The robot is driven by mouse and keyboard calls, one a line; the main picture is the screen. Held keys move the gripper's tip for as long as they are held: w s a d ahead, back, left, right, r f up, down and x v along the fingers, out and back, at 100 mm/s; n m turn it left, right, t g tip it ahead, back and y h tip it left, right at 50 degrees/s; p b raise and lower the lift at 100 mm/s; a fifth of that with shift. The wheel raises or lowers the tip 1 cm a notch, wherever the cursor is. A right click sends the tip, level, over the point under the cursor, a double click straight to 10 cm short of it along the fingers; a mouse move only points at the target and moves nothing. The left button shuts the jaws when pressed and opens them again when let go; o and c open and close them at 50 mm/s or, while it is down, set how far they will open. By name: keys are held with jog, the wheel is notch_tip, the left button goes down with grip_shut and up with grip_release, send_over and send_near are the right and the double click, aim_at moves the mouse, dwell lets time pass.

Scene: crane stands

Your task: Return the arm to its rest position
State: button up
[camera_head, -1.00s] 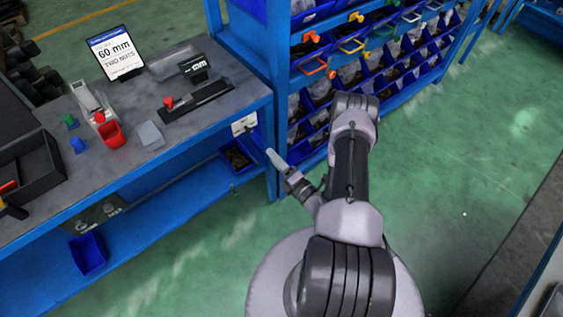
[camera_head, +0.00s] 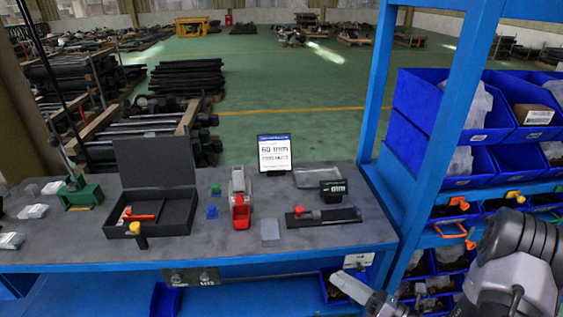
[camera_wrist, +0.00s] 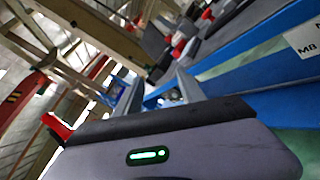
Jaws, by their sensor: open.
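My arm (camera_head: 515,265) shows at the lower right of the head view, folded in front of the blue shelf rack. My gripper (camera_head: 350,287) points left, at the front edge of the workbench near its right end; its fingers are hard to separate there. In the wrist view my gripper (camera_wrist: 158,88) has its two grey fingers apart, and I see nothing held between them. The wrist view is steeply tilted, with the blue bench edge (camera_wrist: 245,50) beyond the fingers.
The blue rack (camera_head: 435,150) with parts bins stands close to my arm. Open green floor lies behind the bench.

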jog(key=s+a+r+n+g+h, duration=0.2)
jog(key=s+a+r+n+g, duration=1)
jog(key=n, duration=0.6)
jog(key=s+d+r+n+t+h+b, duration=0.1)
jog(key=s+d+r+n+t+h, duration=0.2)
jog(key=n+h, duration=0.6)
notch_tip(320, 180, up, 3)
jog(key=s+n+t, duration=0.2)
jog(key=n, duration=0.2)
jog(key=shift+s+d+h, duration=0.25)
jog(key=shift+s+h, duration=0.15)
